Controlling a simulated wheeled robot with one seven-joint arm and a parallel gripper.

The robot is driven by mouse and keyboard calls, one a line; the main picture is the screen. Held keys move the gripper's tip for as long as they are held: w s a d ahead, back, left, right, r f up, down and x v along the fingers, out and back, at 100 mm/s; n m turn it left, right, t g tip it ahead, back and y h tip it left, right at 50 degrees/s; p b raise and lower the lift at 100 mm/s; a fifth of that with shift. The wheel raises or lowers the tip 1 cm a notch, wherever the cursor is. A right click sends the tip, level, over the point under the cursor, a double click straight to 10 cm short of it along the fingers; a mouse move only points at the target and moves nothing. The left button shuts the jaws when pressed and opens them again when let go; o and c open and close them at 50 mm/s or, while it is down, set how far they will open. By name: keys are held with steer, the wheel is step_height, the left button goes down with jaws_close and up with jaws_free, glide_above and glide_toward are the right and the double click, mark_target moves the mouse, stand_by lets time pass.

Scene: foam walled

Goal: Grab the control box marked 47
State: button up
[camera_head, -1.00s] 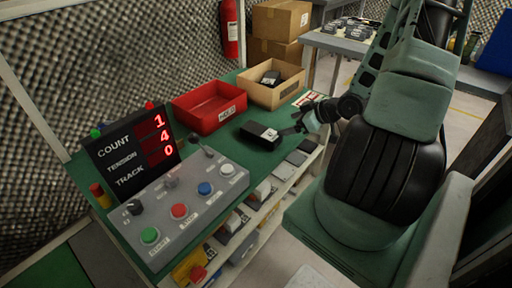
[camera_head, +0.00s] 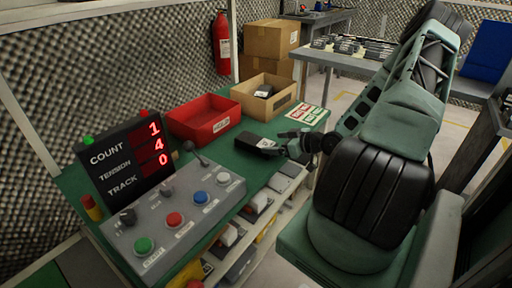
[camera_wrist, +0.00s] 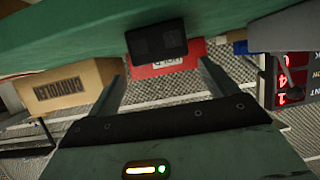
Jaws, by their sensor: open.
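A small black box with a white label (camera_head: 258,143) lies on the green bench top, near its front edge. Its label is too small to read, so I cannot tell whether it is marked 47. My gripper (camera_head: 291,146) is just to the right of this box, low over the bench edge. In the wrist view the dark box (camera_wrist: 157,42) shows ahead, between the lines of my two fingers. My gripper (camera_wrist: 162,64) is open there, with nothing visible held. I cannot tell whether a finger touches the box.
A red bin (camera_head: 204,118) and a cardboard box (camera_head: 266,96) holding a black item stand behind. A control panel (camera_head: 172,212) with coloured buttons and a lit display (camera_head: 125,157) stand at left. Several items fill the shelf below the bench edge (camera_head: 285,182).

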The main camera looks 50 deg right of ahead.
mark_target(261, 142)
steer(key=shift+b+x, duration=0.35)
steer(key=shift+x, duration=3)
steer(key=shift+a+r, duration=0.1)
steer(key=shift+a, duration=0.15)
steer(key=c, duration=1.3)
